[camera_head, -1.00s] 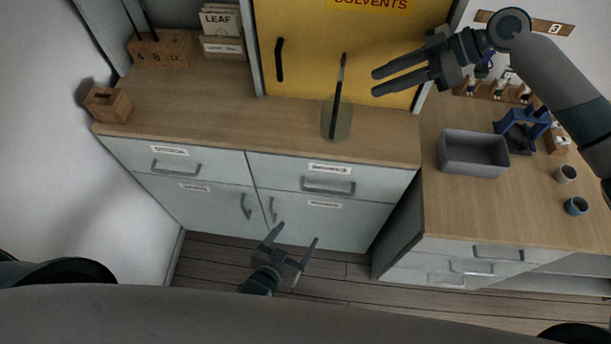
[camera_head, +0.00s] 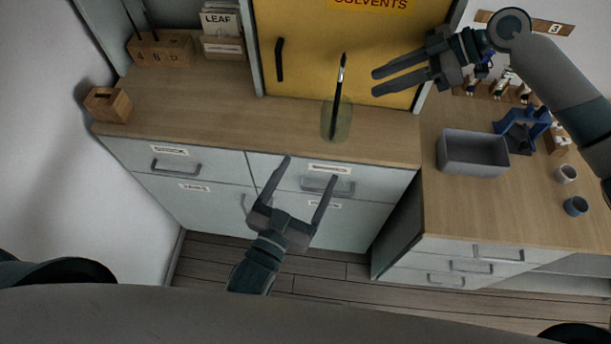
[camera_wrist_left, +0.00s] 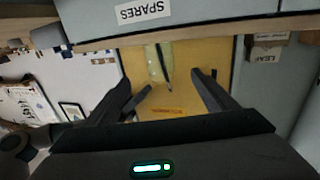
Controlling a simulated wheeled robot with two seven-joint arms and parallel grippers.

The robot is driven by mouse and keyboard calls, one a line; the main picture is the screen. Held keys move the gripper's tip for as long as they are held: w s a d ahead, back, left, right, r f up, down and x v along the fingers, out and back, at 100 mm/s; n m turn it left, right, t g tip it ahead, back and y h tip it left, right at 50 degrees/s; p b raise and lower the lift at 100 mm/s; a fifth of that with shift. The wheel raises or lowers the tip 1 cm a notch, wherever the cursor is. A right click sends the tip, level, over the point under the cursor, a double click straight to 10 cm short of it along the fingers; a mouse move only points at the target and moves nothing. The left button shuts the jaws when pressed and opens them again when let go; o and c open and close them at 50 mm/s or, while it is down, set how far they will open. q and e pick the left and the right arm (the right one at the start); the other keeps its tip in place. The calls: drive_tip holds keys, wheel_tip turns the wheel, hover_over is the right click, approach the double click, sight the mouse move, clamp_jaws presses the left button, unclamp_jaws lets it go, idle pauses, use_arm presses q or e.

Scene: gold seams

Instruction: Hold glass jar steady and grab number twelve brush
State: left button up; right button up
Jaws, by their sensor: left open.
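A clear greenish glass jar (camera_head: 328,121) stands upright on the wooden counter near its front edge, before the yellow cabinet. One dark-handled brush (camera_head: 340,84) leans upright in it; no number is readable. The jar (camera_wrist_left: 152,62) and brush (camera_wrist_left: 164,66) also show upside down in the left wrist view, between the fingers. My left gripper (camera_head: 311,169) is open and empty, in front of the drawers and below the jar, apart from it. My right gripper (camera_head: 374,83) is open and empty, to the right of the brush's upper end and not touching it.
A grey bin (camera_head: 473,153), a blue stand (camera_head: 522,128) and two small cups sit on the right counter. A wooden block (camera_head: 161,50) holding brushes and a small wooden box (camera_head: 108,104) are at left. The counter left of the jar is clear.

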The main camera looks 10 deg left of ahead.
sight(336, 120)
use_arm(q)
drive_tip(key=shift+w, duration=0.1)
drive_tip(key=x, duration=1.7)
drive_tip(key=shift+w+d, duration=0.1)
drive_tip(key=shift+c, duration=0.7)
